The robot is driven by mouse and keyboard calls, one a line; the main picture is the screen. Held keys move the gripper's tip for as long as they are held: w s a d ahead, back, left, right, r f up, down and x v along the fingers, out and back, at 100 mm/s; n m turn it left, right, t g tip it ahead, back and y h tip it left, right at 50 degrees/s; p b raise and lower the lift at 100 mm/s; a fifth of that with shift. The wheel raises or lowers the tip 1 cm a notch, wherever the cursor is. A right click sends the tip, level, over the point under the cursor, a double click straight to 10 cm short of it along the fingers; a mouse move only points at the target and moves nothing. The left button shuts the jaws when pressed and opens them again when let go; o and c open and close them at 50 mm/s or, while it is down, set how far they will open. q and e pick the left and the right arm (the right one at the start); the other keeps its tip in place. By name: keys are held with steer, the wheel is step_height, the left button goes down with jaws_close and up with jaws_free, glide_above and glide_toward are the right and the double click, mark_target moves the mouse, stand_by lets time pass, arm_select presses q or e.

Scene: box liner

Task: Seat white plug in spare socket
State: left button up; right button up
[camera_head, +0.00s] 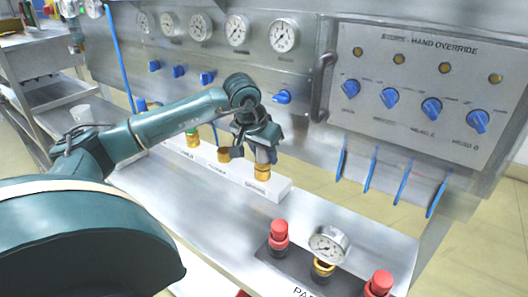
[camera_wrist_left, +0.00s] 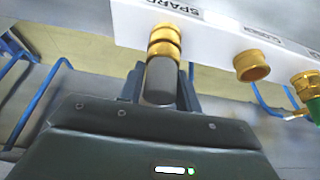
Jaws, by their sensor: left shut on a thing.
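The white plug (camera_wrist_left: 160,82), a pale grey-white cylinder in shadow, is between the fingers of my left gripper (camera_wrist_left: 161,88), which is shut on it. In the head view my left gripper (camera_head: 260,148) is above the near right end of the white socket block (camera_head: 270,190). The plug lines up with the brass spare socket (camera_wrist_left: 164,34) beside the "SPARE" label. Brass rings meet the plug's end there; how deep it sits cannot be told. In the head view the spare socket (camera_head: 262,172) shows just below the fingers. My right gripper is not in view.
The middle brass socket (camera_wrist_left: 252,65) is empty. The far socket holds a green plug (camera_wrist_left: 306,86). A gauge (camera_head: 328,243) and red-capped fittings (camera_head: 279,236) stand on a dark plate at front right. Blue-knobbed panel (camera_head: 420,95) and gauges are behind. The steel bench is clear between.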

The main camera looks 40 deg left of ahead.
arm_select(q)
steer(key=o, duration=1.1)
steer(key=shift+s+r, duration=0.1)
steer(key=shift+r, duration=0.05)
steer(key=v, duration=1.2)
steer(key=shift+s+r, duration=0.2)
steer(key=shift+r, duration=0.15)
